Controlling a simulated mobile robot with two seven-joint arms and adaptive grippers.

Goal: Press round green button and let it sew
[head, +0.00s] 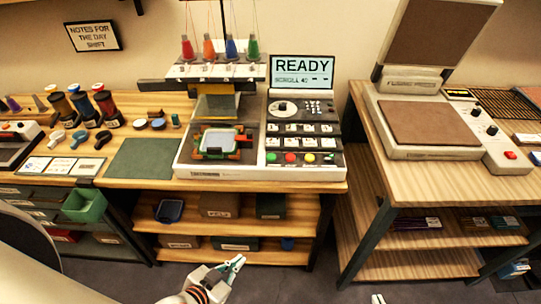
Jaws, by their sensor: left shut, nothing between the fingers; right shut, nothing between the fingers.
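The embroidery machine (222,173) stands on the wooden table, with colored thread cones on top and a hooped light cloth (219,140) under its head. Its control panel (304,142) is on the right side. A round green button (272,157) is at the left end of the bottom row, beside a red button (291,157) and an orange one. The screen (302,69) reads READY. My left gripper (237,261) is shut and empty, low in front of the table and apart from the panel. Only the tip of my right gripper (378,299) shows at the bottom edge.
A heat press (400,140) with its lid raised stands on the right table. Spools, a green mat (146,158) and cards lie left of the machine. Shelves below hold boxes and bins. A gap separates the two tables.

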